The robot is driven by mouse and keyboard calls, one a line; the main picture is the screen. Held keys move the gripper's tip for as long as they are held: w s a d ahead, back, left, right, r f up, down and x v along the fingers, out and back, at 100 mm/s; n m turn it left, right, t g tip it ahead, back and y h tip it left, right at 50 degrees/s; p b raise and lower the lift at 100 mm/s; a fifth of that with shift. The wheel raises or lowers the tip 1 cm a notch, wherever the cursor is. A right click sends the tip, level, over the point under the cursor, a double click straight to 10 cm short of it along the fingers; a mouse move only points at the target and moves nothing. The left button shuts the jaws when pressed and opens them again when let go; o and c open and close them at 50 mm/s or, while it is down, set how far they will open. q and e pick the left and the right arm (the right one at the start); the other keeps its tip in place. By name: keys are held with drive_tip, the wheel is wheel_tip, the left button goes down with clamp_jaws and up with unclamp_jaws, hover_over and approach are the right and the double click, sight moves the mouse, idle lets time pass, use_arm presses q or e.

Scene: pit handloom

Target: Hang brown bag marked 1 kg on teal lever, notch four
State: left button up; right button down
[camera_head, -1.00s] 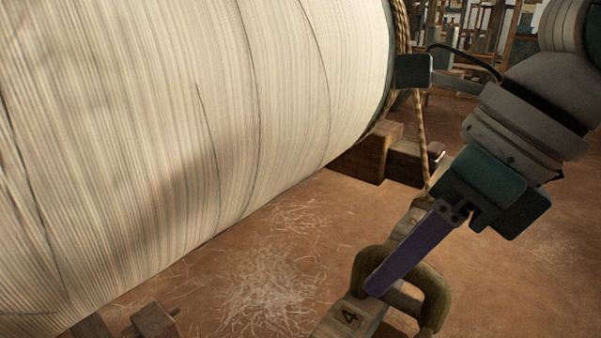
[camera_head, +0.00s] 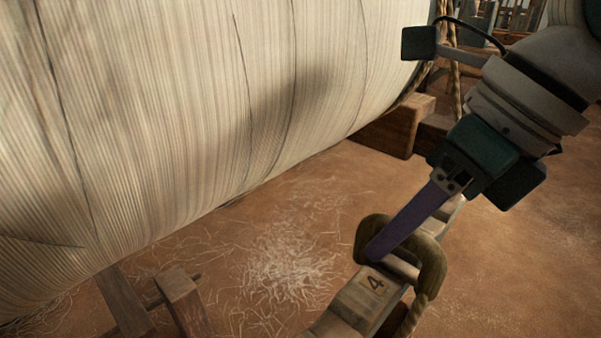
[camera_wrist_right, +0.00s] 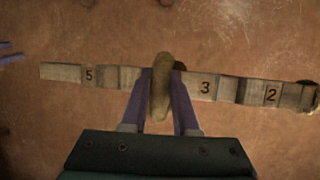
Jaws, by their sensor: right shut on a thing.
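My right gripper (camera_head: 380,250) is shut on a thick olive-brown loop (camera_head: 430,268), which looks like the bag's handle. The bag's body and its 1 kg mark are out of view. The loop arches over a notched, numbered lever (camera_head: 345,312) that looks wood-coloured here, not teal. The number 4 shows just beside the loop. In the right wrist view the loop (camera_wrist_right: 162,85) crosses the lever (camera_wrist_right: 60,72) between numbers 5 and 3, with a purple finger on each side. I cannot tell whether the loop rests on the lever. Purple tips at that view's left edge may be my left gripper (camera_wrist_right: 10,55).
A large roller wound with pale threads (camera_head: 190,110) fills the upper left. A wooden block (camera_head: 393,130) stands below its right end. Wooden frame pieces (camera_head: 180,300) are at the lower left. Thread scraps (camera_head: 290,265) lie on the open brown floor.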

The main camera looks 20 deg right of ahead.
drive_tip(key=shift+f, duration=0.2)
idle(0.6)
drive_tip(key=c, duration=0.7)
unclamp_jaws()
drive_tip(key=shift+w, duration=0.1)
drive_tip(key=shift+c, duration=0.2)
drive_tip(key=shift+o, duration=0.7)
drive_tip(key=p+v, duration=0.3)
drive_tip(key=v, duration=0.7)
